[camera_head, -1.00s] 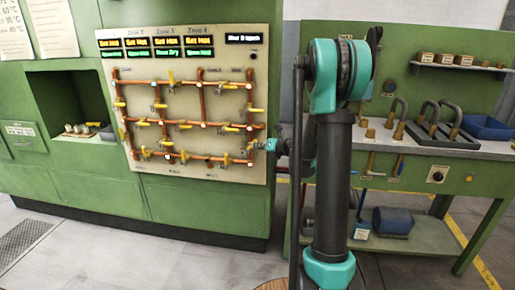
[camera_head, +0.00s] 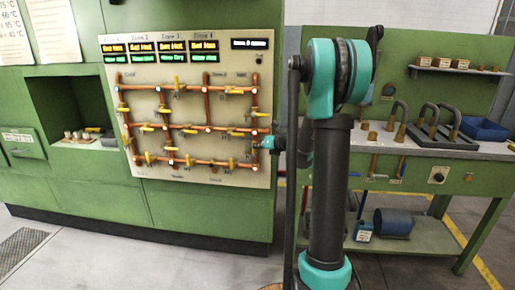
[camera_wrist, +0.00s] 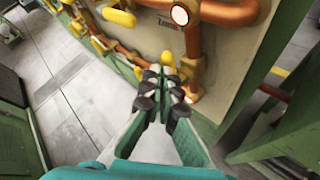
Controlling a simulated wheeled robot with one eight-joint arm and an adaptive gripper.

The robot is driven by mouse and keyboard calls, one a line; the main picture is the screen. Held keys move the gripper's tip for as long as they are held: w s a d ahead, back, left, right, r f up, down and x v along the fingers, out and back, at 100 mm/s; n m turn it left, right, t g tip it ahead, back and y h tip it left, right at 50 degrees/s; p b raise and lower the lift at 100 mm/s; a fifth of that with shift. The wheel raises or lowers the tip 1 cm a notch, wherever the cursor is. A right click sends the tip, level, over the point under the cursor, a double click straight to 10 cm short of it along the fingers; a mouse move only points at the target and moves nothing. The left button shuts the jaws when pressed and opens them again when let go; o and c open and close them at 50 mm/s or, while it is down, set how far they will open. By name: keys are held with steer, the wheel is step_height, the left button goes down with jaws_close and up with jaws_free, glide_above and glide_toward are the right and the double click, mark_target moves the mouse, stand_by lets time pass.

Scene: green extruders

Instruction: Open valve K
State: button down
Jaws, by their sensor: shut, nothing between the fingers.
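The valve panel (camera_head: 230,95) is a beige board with copper pipes and several yellow valve handles on the green machine. The valve letters are too small to read, so I cannot tell which one is K. My gripper (camera_head: 260,144) is at the board's right edge, near the lower right pipe. In the wrist view my gripper (camera_wrist: 163,86) is shut and empty, its dark fingertips together. A yellow handle (camera_wrist: 168,61) shows just beyond the fingertips; I cannot tell whether they touch. Another yellow handle (camera_wrist: 118,17) lies up and left, near a pipe joint with a white disc (camera_wrist: 180,15).
Lit zone displays (camera_head: 160,52) run along the panel top. A green workbench (camera_head: 430,150) with bent pipes and a blue bin (camera_head: 485,129) stands on the right. Grey floor (camera_wrist: 75,100) is open in front of the machine.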

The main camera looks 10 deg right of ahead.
steer(key=shift+r, duration=0.1)
stand_by(0.5)
steer(key=shift+r, duration=0.7)
